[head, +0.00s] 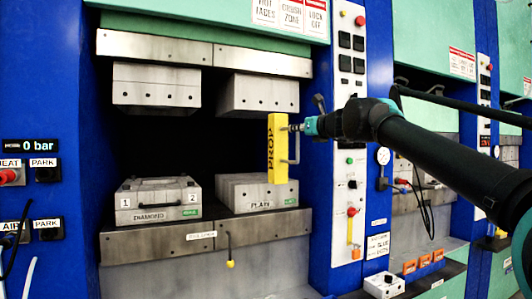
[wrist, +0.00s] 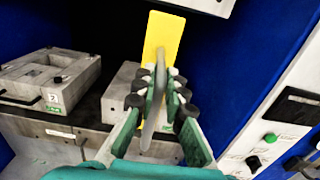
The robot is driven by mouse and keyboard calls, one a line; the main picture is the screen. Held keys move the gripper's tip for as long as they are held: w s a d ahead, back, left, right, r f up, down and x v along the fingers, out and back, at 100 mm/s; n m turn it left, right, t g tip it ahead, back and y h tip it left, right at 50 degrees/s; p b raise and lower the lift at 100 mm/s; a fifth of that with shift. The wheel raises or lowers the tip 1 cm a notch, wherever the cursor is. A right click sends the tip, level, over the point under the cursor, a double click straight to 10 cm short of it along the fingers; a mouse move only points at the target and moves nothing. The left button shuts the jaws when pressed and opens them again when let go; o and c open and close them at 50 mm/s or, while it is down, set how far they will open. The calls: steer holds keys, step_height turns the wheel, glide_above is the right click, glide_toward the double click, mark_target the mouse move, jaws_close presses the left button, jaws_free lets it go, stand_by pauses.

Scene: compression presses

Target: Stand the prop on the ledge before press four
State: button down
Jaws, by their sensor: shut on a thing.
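The yellow prop (head: 277,149), an upright block lettered "PROP" with a grey side handle (head: 295,146), is at the right front of the open press. My gripper (head: 297,128) is shut on its handle from the right. In the wrist view the prop (wrist: 162,38) is beyond my gripper (wrist: 158,92), with the handle (wrist: 150,112) between the fingers. The steel ledge (head: 265,227) runs along the press front below. No press number is legible.
A lower block with a black handle (head: 157,200), marked 1 and 2, sits left of the plate block. Upper blocks (head: 258,93) hang above. A blue post with a control panel (head: 350,160) stands right. A white box (head: 384,285) and orange pieces (head: 424,261) lie on a lower shelf.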

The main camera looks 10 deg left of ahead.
steer(key=shift+v, duration=1.9)
